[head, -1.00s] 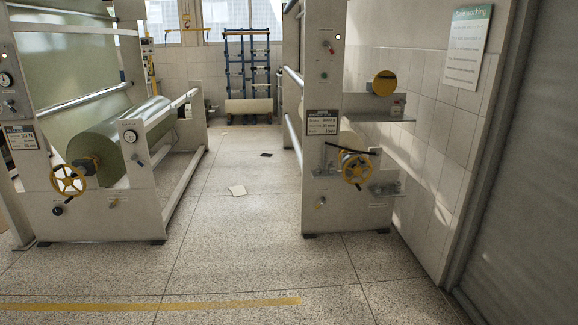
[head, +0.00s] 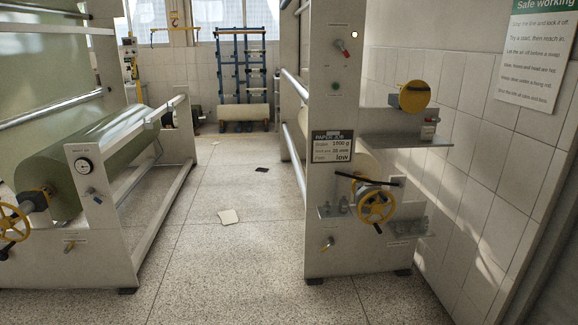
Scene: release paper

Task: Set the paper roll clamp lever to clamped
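A long black lever (head: 352,177) lies nearly level just above the handwheel. A small lever (head: 328,243) sits low on the same stand, and a red-tipped lever (head: 342,46) sits near its top. The left stand (head: 105,235) holds a greenish roll (head: 85,150), a handwheel (head: 12,222) and small levers. The labels are too small to tell which lever is the clamp. Neither gripper is in view.
A sign (head: 332,146) on the right stand reads "low". A shelf (head: 395,141) and a lower ledge (head: 325,212) stick out from this stand.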

